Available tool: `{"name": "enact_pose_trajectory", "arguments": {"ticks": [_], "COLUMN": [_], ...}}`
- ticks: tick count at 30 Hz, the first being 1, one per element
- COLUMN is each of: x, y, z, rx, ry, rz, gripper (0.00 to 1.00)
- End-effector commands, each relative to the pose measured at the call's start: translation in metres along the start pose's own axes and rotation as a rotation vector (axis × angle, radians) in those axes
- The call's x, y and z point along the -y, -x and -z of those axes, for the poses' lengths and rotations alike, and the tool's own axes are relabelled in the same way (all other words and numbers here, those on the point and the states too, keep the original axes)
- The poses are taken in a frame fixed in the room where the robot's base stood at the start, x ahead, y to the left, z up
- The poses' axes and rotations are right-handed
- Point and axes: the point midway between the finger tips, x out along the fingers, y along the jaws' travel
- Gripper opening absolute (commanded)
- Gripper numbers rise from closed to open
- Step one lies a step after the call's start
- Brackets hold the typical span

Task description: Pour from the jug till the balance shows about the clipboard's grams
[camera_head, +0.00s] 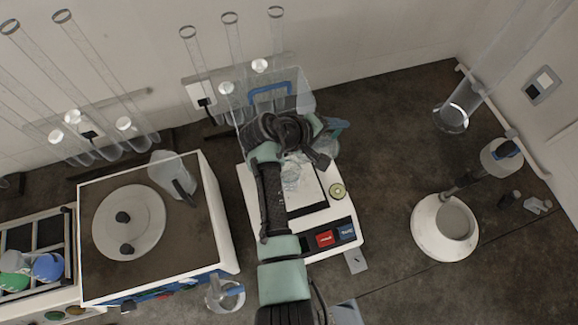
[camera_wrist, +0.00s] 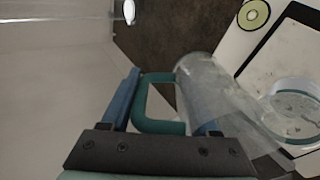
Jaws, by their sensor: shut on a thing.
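My gripper (camera_wrist: 165,105) is shut on the teal handle of the clear jug (camera_wrist: 208,92). The jug is tilted, its far end beside a clear round dish (camera_wrist: 293,108) on the balance (camera_head: 250,188). I cannot tell whether anything is flowing. In the head view my wrist hides most of the jug, and the dish (camera_head: 291,176) shows on the balance's dark-edged plate. The balance is white, with a red and a blue button in front. I can read no figure on it. I cannot make out a clipboard or its figure.
A clear panel with a blue handle (camera_head: 270,92) stands behind the balance. Tall clear tubes line the wall.

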Motion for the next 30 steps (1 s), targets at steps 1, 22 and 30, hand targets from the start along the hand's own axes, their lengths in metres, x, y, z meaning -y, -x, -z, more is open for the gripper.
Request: {"name": "enact_pose_trajectory", "arguments": {"ticks": [1, 22, 30], "x": [-0.0005, -0.0006, -0.0006], "y": [0.0004, 0.0014, 0.0015], "z": [0.0006, 0.0005, 0.0004], "rx": [-0.002, -0.001, -0.001], "ry": [-0.001, -0.001, -0.001], "rz": [-0.004, -0.032, -0.035], "gripper": [0.0, 0.0, 0.0]}}
